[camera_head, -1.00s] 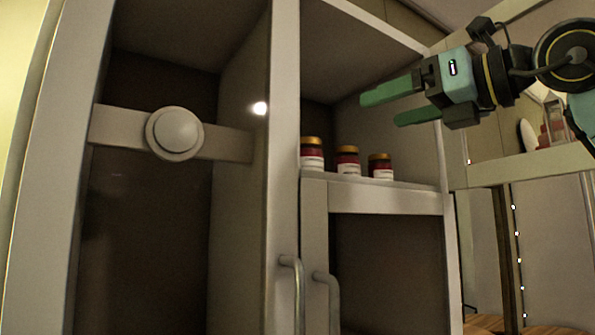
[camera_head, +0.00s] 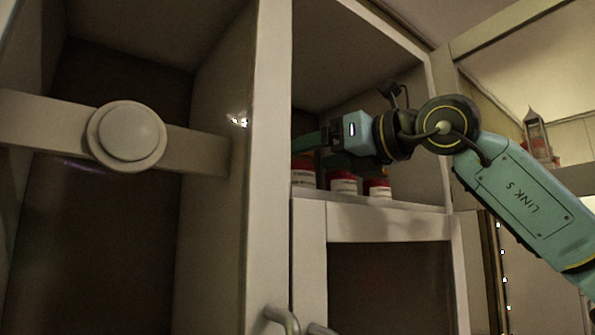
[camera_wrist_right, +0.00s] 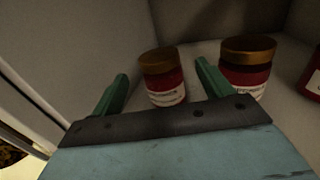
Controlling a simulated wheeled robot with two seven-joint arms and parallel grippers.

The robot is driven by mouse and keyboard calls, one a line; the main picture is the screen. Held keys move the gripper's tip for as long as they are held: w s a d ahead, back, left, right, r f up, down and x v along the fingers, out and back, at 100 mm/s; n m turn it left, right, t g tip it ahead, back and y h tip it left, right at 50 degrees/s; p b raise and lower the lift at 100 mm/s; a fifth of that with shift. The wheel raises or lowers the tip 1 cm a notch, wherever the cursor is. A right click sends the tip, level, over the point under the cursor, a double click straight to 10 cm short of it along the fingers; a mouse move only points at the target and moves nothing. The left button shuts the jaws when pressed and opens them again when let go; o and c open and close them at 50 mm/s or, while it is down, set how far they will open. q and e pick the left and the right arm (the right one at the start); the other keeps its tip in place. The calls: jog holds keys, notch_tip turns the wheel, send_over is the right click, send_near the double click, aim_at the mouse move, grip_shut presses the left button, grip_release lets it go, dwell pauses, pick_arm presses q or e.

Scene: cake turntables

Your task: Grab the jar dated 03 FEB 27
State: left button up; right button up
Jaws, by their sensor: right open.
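Three jars with dark red contents and white labels stand in a row on the open shelf: a left jar (camera_head: 303,180), a middle jar (camera_head: 343,184) and a right jar (camera_head: 378,190). Their dates are too small or blurred to read. My right gripper (camera_head: 322,150) reaches in from the right over the jars, hiding their tops. In the right wrist view it is open and empty (camera_wrist_right: 161,70). One gold-lidded jar (camera_wrist_right: 164,82) shows beyond and between its fingers. A second jar (camera_wrist_right: 248,75) is right of the right finger, and a third (camera_wrist_right: 313,78) is cut off at the right edge. My left gripper is out of view.
The shelf (camera_head: 420,205) is enclosed by a side panel on its left. A post (camera_head: 268,130) separates it from a tall bay with a round knob (camera_head: 128,133) on a crossbar. Handles (camera_head: 283,320) project below.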

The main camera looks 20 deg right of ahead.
aim_at(312, 158)
jog(key=p+x, duration=0.1)
jog(key=x, duration=0.3)
jog(key=shift+w+f, duration=0.15)
jog(key=shift+f, duration=0.05)
jog(key=shift+w+a, duration=0.2)
jog(key=shift+w, duration=0.05)
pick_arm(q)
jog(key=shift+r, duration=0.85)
pick_arm(e)
jog(key=c, duration=1.2)
